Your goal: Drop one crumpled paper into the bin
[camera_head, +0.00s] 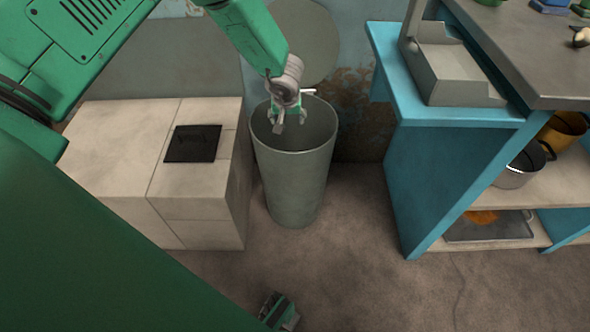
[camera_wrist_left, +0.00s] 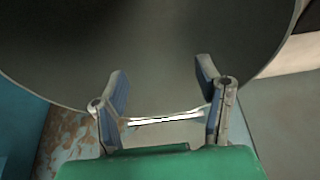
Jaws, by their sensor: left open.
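The bin is a tall grey-green round bin (camera_head: 290,185) standing on the floor in the head view. My left gripper (camera_head: 289,124) hangs over the bin's mouth with its fingers pointing down. In the left wrist view the gripper (camera_wrist_left: 160,85) is open, with its two fingers well apart and nothing between their tips. The dark inside of the bin (camera_wrist_left: 150,35) fills most of that view. A bright white strip shows between the finger bases; I cannot tell what it is. I see no crumpled paper in either view.
A pale block cabinet (camera_head: 115,135) with a black plate (camera_head: 193,143) stands left of the bin. Bare floor (camera_head: 340,270) lies in front.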

